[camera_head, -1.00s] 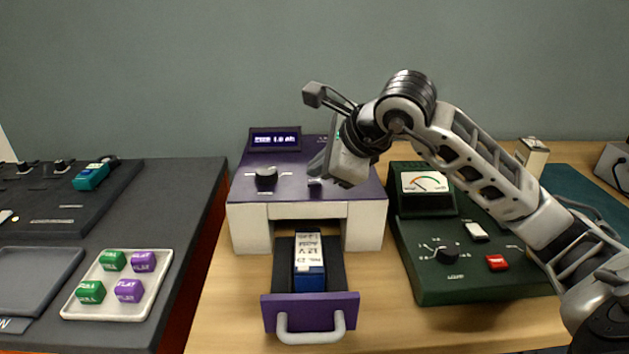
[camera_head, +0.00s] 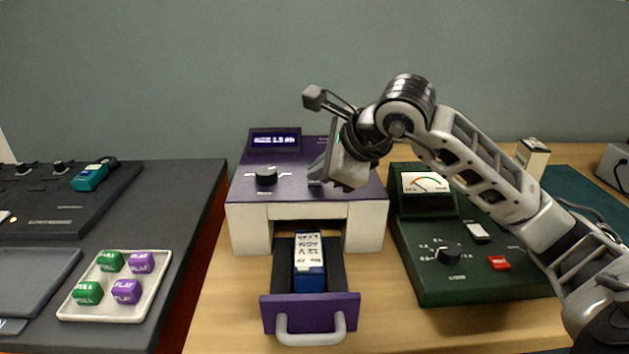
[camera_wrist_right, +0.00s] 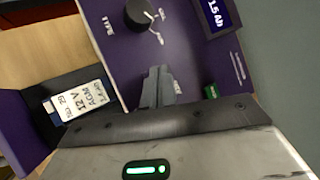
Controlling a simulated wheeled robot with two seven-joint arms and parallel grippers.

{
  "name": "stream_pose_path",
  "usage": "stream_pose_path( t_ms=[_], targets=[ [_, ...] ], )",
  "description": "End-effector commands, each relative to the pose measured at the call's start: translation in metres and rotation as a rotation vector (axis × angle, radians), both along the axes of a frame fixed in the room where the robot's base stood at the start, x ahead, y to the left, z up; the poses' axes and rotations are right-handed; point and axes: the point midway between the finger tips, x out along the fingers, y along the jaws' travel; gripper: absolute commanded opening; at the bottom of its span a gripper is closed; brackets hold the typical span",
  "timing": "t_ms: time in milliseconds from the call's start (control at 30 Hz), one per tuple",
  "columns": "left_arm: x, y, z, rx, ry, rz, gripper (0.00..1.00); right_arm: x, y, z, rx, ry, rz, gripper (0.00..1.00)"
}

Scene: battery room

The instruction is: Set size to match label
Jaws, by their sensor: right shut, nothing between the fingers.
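The purple and white charger (camera_head: 308,212) stands on the wooden table, its display (camera_head: 275,140) lit; in the right wrist view the display (camera_wrist_right: 219,14) reads 1.5 Ah. A black knob (camera_head: 266,176) sits on the left of its top, and it also shows in the right wrist view (camera_wrist_right: 139,14). A blue battery (camera_head: 309,277) lies in the open drawer (camera_head: 310,313). Its white label (camera_wrist_right: 82,99) reads 12 V AGM; the Ah figure is too small to read surely. My right gripper (camera_head: 318,178) is shut and empty, fingertips down at the charger's top right, hiding the control there. My left gripper is out of view.
A green tester (camera_head: 470,265) with a dial stands close on the right. A tray (camera_head: 152,297) of green and purple blocks lies on the dark bench at left. A pale box (camera_head: 533,157) stands at the back right.

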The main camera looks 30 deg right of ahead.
Motion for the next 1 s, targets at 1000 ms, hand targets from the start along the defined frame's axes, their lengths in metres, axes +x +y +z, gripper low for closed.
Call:
stream_pose_path(
  t_ms=[1000],
  targets=[
    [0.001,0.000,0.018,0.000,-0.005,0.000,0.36,0.000,0.000,0.022,-0.001,0.001,-0.001,0.00]
  ],
)
